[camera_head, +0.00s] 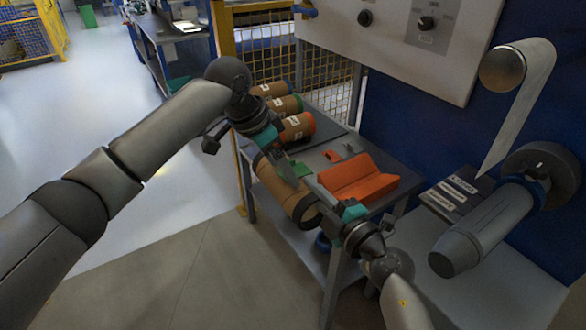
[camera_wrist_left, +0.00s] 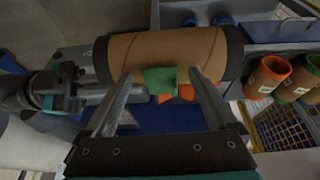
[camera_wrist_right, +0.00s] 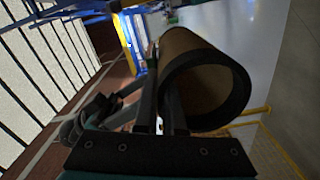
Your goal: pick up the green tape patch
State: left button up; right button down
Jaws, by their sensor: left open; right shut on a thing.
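The green tape patch (camera_head: 301,170) shows beside the brown film roller (camera_head: 283,190). In the left wrist view the patch (camera_wrist_left: 160,80) lies between the fingertips of my left gripper (camera_wrist_left: 160,78), which is open around it. My right gripper (camera_head: 307,181) comes in from the lower right along the roller, its fingertips at the patch's edge. In the right wrist view, the right fingers (camera_wrist_right: 160,75) run close beside the roller (camera_wrist_right: 205,80), whose dark-rimmed open end faces the camera.
An orange cradle (camera_head: 358,180) sits on the table to the right. Several brown rollers with coloured ends (camera_head: 296,127) lie on the dark tray behind. A blue machine with a grey spindle (camera_head: 485,228) stands at the right. Open floor (camera_head: 200,255) lies to the left.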

aim_at(281, 175)
jog(key=shift+r, duration=0.1)
pick_arm(q)
jog(key=c, duration=1.4)
jog(key=shift+r, duration=8)
